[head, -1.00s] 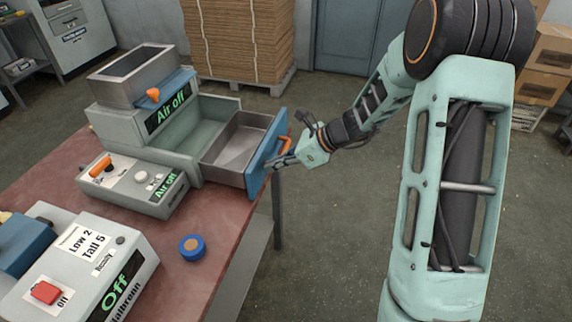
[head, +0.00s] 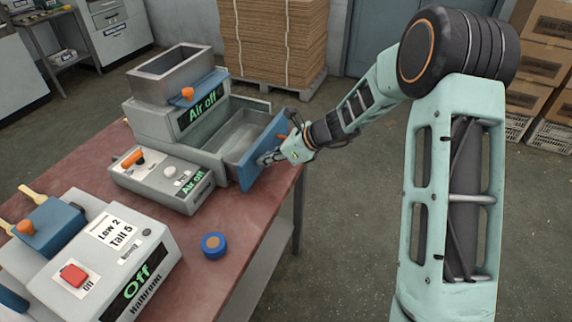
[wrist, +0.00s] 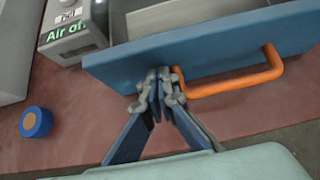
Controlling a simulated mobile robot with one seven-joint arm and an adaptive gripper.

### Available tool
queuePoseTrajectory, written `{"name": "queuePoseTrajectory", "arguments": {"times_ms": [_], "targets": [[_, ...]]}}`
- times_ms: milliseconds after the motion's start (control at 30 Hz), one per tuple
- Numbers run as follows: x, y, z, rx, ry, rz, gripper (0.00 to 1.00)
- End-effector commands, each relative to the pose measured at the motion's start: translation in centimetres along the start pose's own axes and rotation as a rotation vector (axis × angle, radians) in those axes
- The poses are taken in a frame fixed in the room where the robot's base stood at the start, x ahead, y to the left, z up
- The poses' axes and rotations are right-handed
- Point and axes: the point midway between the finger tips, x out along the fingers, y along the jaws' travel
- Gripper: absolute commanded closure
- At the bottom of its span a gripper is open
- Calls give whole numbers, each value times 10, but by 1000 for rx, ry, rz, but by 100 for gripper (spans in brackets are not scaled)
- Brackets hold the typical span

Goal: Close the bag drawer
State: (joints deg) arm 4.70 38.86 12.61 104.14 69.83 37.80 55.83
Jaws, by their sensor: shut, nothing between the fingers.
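The bag drawer is a grey metal tray with a blue front (head: 262,155) and stands partly out of the grey machine marked "Air off" (head: 165,122). Its inside looks empty. An orange handle on the drawer front (wrist: 230,82) shows in the wrist view, to the right of my fingers. My gripper (head: 264,158) is shut and empty, with its fingertips at the outer face of the blue front. In the wrist view my fingertips (wrist: 158,75) are at the lower edge of the front, left of the handle, and seem to touch it.
A control box (head: 162,182) sits in front of the machine. A blue round object (head: 213,245) lies on the red table (head: 235,283) near its edge. A grey box marked "Off" (head: 105,255) stands at the lower left. Open floor lies right of the table.

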Motion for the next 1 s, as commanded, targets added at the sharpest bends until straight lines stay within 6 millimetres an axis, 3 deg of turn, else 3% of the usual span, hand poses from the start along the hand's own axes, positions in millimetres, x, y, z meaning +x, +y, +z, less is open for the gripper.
{"name": "queuePoseTrajectory", "arguments": {"times_ms": [100,333,1000], "targets": [[18,1,18,-2,-1,3,100],[37,0,34,0,-1,1,100],[35,-3,36,0,-6,0,100]]}}
